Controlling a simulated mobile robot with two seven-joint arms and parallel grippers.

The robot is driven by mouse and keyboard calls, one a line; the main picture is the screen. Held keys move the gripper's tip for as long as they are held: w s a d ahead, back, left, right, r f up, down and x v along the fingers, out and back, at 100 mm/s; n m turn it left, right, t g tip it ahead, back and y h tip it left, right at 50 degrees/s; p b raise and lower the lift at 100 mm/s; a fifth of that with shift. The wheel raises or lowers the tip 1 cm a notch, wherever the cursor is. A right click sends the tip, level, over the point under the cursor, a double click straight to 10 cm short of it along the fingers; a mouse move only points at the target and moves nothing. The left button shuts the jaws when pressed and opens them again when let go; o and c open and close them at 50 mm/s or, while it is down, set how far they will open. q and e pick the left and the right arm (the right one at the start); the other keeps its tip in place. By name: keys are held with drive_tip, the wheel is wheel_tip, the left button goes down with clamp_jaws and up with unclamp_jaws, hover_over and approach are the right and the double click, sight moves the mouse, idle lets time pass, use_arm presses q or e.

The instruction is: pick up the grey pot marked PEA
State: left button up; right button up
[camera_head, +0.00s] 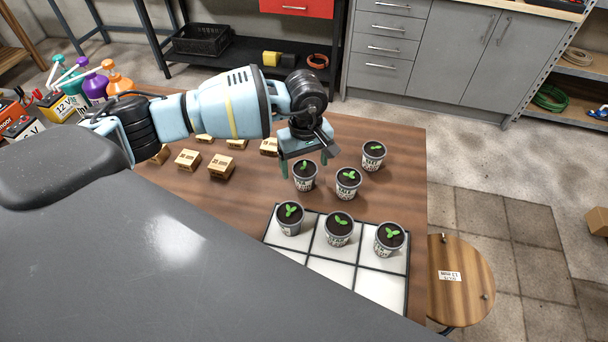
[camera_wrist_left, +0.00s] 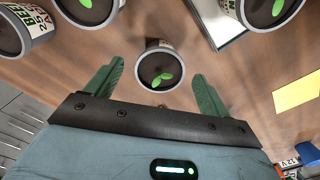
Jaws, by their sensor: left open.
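Several grey pots with dark soil, green seedlings and printed labels stand on the wooden table. One pot (camera_head: 305,178) is below and between the fingers of my left gripper (camera_head: 304,165); two others (camera_head: 348,184) (camera_head: 373,155) stand to its right. Three more (camera_head: 289,218) (camera_head: 339,230) (camera_head: 389,239) stand on the white tray (camera_head: 383,287). In the left wrist view my left gripper (camera_wrist_left: 158,82) is open, with a pot (camera_wrist_left: 160,68) upright in the gap, apparently not gripped. Its label is hidden there. I cannot read PEA on any pot.
Small tan boxes (camera_head: 187,160) stand on the table left of the pots. Bottles (camera_head: 94,88) and batteries (camera_head: 58,106) crowd the far left. A round wooden stool (camera_head: 458,285) stands beyond the table's right edge. Neighbouring pots are close to my left gripper.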

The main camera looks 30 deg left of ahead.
sight(305, 168)
use_arm(q)
drive_tip(key=shift+f, duration=1.25)
drive_tip(key=c, duration=1.1)
drive_tip(key=shift+r, duration=0.1)
wheel_tip(305, 168, up, 10)
drive_tip(key=shift+f, duration=0.1)
